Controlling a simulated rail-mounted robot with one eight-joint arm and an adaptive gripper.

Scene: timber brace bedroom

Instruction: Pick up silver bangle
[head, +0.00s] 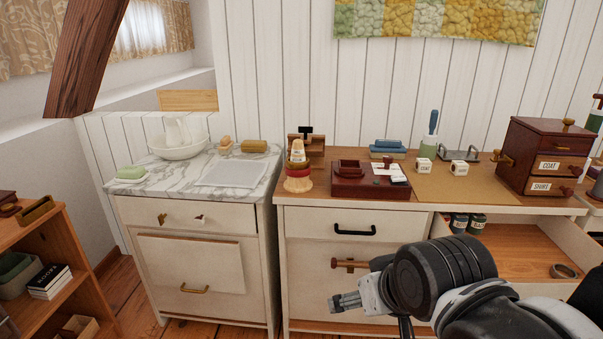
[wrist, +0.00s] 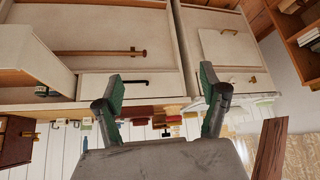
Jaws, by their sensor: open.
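A small greyish ring (head: 563,271), which looks like the silver bangle, lies in the open drawer (head: 520,251) at the right of the head view. Its colour is dull and I cannot be sure of the metal. My gripper (head: 345,302) is in front of the white cabinet, well to the left of the ring and apart from it. In the wrist view, which looks upside down, my gripper (wrist: 161,82) has its two green-padded fingers spread with nothing between them. I do not see the ring in the wrist view.
Dark jars (head: 467,223) stand at the back of the open drawer. A red-brown drawer box (head: 548,157) and white labelled blocks (head: 459,168) stand on the desktop above. A marble-topped cabinet (head: 197,260) is at left. A wooden rail (head: 350,264) shows near my gripper.

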